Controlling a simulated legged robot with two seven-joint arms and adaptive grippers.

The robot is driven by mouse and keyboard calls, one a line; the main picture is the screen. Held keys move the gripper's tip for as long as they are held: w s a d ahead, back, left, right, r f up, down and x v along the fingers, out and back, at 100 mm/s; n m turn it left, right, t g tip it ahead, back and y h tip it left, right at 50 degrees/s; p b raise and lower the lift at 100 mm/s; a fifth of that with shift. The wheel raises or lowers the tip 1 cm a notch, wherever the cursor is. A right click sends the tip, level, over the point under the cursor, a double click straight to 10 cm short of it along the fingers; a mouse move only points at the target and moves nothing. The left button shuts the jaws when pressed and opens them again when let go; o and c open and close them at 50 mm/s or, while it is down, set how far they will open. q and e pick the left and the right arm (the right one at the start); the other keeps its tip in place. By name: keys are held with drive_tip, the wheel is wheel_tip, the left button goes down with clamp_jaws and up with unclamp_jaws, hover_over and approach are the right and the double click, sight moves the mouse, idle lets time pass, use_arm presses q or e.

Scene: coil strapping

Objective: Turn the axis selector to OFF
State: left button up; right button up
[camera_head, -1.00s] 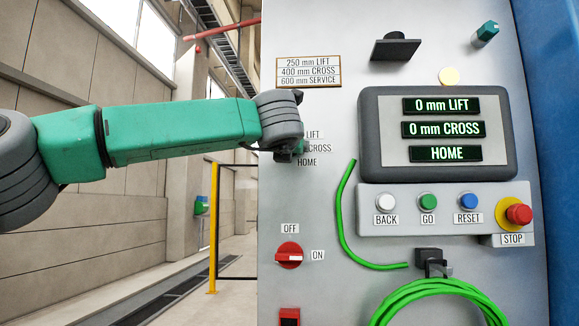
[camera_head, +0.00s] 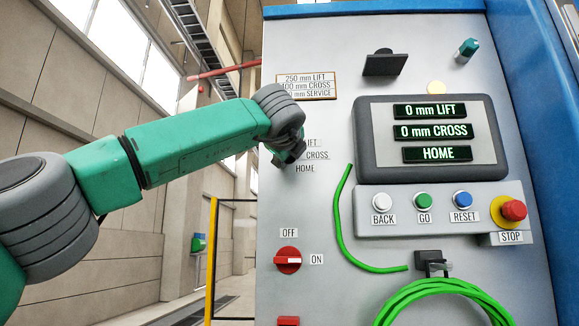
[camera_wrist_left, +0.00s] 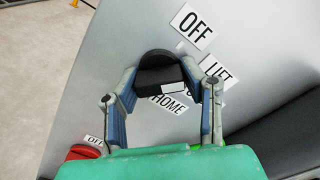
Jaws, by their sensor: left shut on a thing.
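The axis selector is a black knob (camera_wrist_left: 160,72) with a white mark, seen in the left wrist view. The white mark faces the partly hidden CROSS label and lies close to HOME (camera_wrist_left: 170,103). The OFF label (camera_wrist_left: 192,26) and LIFT label (camera_wrist_left: 216,72) are clear of the knob. My left gripper (camera_wrist_left: 159,82) has a finger on each side of the knob and is shut on it. In the head view my left gripper (camera_head: 287,155) is at the panel and hides the knob. My right gripper is not in view.
A red ON/OFF switch (camera_head: 288,261) sits below the selector. A green cable (camera_head: 345,220) hangs right of it. The display (camera_head: 433,138) reads 0 mm LIFT, 0 mm CROSS, HOME. Below it are BACK, GO, RESET buttons and a red STOP button (camera_head: 513,210).

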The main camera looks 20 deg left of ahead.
use_arm(q)
drive_tip(key=n+b, duration=0.1)
drive_tip(key=n, duration=0.1)
drive_tip(key=n+b, duration=0.1)
drive_tip(key=n, duration=0.1)
drive_tip(key=shift+w+d+f+n, duration=0.1)
drive_tip(key=shift+f+n, duration=0.1)
drive_tip(key=shift+n, duration=0.1)
drive_tip(key=shift+n+b, duration=0.7)
drive_tip(key=shift+n, duration=0.9)
drive_tip(key=o, duration=1.2)
drive_tip(key=shift+c, duration=0.2)
drive_tip(key=shift+r, duration=0.15)
